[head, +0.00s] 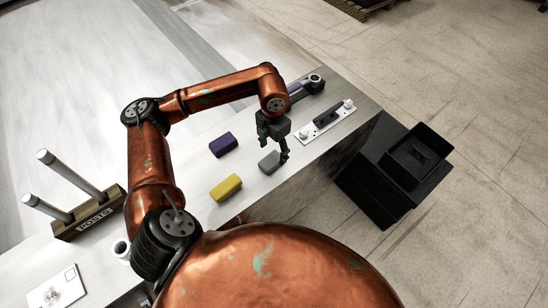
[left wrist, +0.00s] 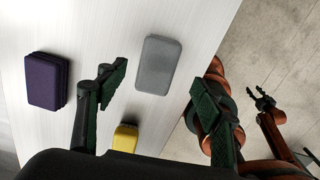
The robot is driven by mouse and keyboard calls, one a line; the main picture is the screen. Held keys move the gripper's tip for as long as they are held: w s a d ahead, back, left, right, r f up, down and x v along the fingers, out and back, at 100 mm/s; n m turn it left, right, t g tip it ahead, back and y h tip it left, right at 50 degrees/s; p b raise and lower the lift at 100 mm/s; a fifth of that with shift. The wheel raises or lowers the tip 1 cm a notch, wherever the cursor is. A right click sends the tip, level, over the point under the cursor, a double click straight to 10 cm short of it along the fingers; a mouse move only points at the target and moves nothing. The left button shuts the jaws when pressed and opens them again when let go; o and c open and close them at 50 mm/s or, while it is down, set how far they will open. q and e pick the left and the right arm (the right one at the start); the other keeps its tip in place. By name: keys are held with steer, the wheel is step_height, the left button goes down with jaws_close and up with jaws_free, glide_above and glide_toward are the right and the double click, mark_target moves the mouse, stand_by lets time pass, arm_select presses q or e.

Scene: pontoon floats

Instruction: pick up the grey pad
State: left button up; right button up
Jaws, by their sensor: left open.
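The grey pad (head: 269,162) lies flat on the pale table near its front edge. In the left wrist view the pad (left wrist: 158,65) is a rounded grey block, with its near end between the lines of my two fingers. My left gripper (head: 273,145) points down just above the pad in the head view, partly covering it. In the left wrist view its fingers (left wrist: 158,105) are wide apart with nothing between them. My right gripper (left wrist: 262,98) shows small at the right of the left wrist view, over the floor, too small to judge its jaws.
A purple block (head: 223,144) and a yellow block (head: 226,187) lie left of the pad. A white plate with pegs (head: 327,122) lies to its right. A posts holder (head: 88,212) stands at the left. Black bins (head: 395,172) stand beyond the table edge.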

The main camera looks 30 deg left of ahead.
mark_target(271, 160)
arm_select(q)
steer(key=f, duration=0.1)
steer(key=f+p, duration=0.1)
steer(key=f, duration=0.1)
steer(key=shift+s+a+p, duration=0.3)
steer(key=shift+s+p, duration=0.05)
step_height(271, 160, down, 3)
steer(key=shift+r, duration=0.2)
steer(key=c, duration=1)
steer(key=shift+c, duration=0.2)
arm_select(e)
steer(key=shift+s+r, duration=0.25)
steer(key=shift+r, duration=0.25)
steer(key=shift+s+r, duration=0.25)
steer(key=shift+r, duration=0.25)
